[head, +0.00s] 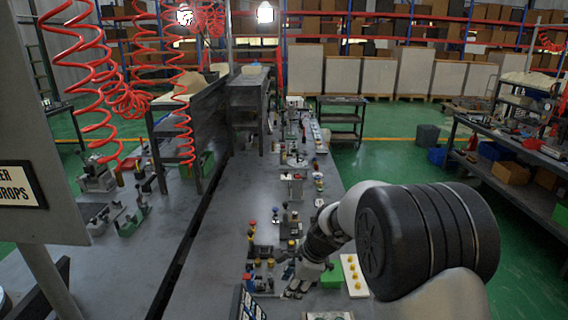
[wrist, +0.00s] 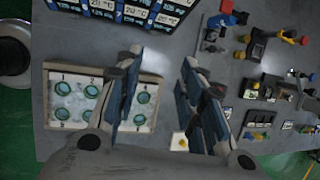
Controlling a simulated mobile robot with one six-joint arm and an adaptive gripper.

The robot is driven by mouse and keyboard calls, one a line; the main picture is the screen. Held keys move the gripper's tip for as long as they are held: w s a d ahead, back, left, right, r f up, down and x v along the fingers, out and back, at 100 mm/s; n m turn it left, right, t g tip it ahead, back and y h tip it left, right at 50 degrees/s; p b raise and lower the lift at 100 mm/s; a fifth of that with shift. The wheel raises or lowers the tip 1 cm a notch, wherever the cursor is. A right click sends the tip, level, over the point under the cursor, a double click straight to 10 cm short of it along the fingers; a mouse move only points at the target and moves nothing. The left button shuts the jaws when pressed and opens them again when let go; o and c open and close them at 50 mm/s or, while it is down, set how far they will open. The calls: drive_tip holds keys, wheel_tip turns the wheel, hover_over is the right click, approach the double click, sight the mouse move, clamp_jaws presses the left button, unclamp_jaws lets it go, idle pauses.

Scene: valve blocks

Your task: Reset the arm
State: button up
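My gripper (wrist: 163,100) shows in the wrist view with its two fingers spread apart and nothing between them. It hangs above the grey workbench (wrist: 215,68). Beneath the left finger is a pale tray (wrist: 67,88) with several round teal-rimmed pieces. In the head view my arm reaches from the lower right over the bench (head: 225,200), with the gripper (head: 292,292) low near the bench's front part. The fingertips are small and partly hidden there.
Blocks with red, blue and yellow knobs (head: 262,265) stand near the gripper. A white plate with yellow knobs (head: 354,275) lies to its right. Red coiled hoses (head: 75,70) hang at the left.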

drive_tip(key=s+d+r+n+t+h+b, duration=0.1)
drive_tip(key=s+d+r+n, duration=0.25)
drive_tip(key=s+r, duration=0.35)
drive_tip(key=s+d+r+n+b, duration=0.1)
drive_tip(key=s+d+r+n, duration=0.1)
drive_tip(key=s+r+n, duration=0.4)
drive_tip(key=s+d+n+h, duration=0.1)
drive_tip(key=s+d+n, duration=0.2)
drive_tip(key=s, duration=0.7)
drive_tip(key=s+d+n+t+h+b, duration=0.1)
drive_tip(key=s+d+n, duration=0.2)
drive_tip(key=s, duration=0.7)
drive_tip(key=shift+d+r+n+h, duration=0.15)
drive_tip(key=shift+d+n+h, duration=0.2)
drive_tip(key=shift+n, duration=0.8)
